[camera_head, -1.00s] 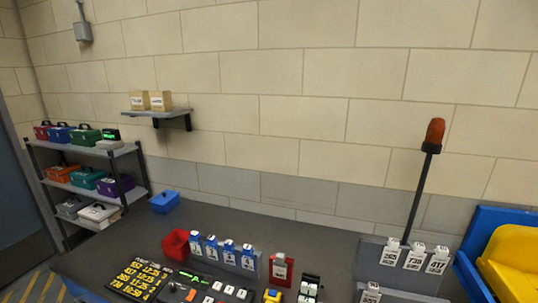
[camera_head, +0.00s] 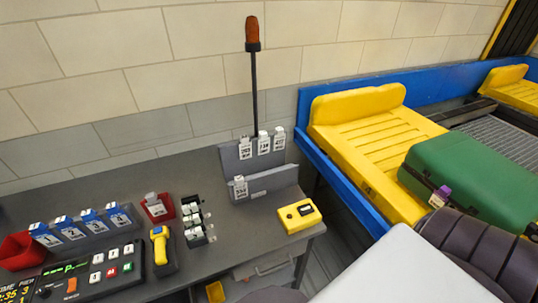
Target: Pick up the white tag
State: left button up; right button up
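Several white tags with dark printed numbers are in view. Three stand side by side on the back row of a grey stepped holder (camera_head: 268,183): a left tag (camera_head: 246,150), a middle tag (camera_head: 264,145) and a right tag (camera_head: 279,142). Another white tag (camera_head: 240,188) stands alone at the left of the holder's front row. One more pale tag (camera_head: 154,207) sits in a small red holder (camera_head: 163,216) farther left. I cannot tell which one the task means. Neither of my grippers shows in this view.
The dark grey table (camera_head: 206,262) also carries blue-topped tags (camera_head: 70,228), a yellow handheld device (camera_head: 160,249), a control panel (camera_head: 92,271) and a yellow box (camera_head: 299,216). A beacon pole (camera_head: 254,95) stands behind. A green suitcase (camera_head: 465,172) lies on a yellow tray (camera_head: 375,140) at right.

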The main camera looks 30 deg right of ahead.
aim_at(240, 189)
jog(key=k+l+z, duration=0.1)
jog(key=z, duration=0.8)
jog(key=i+l, duration=0.05)
jog(key=l, duration=0.05)
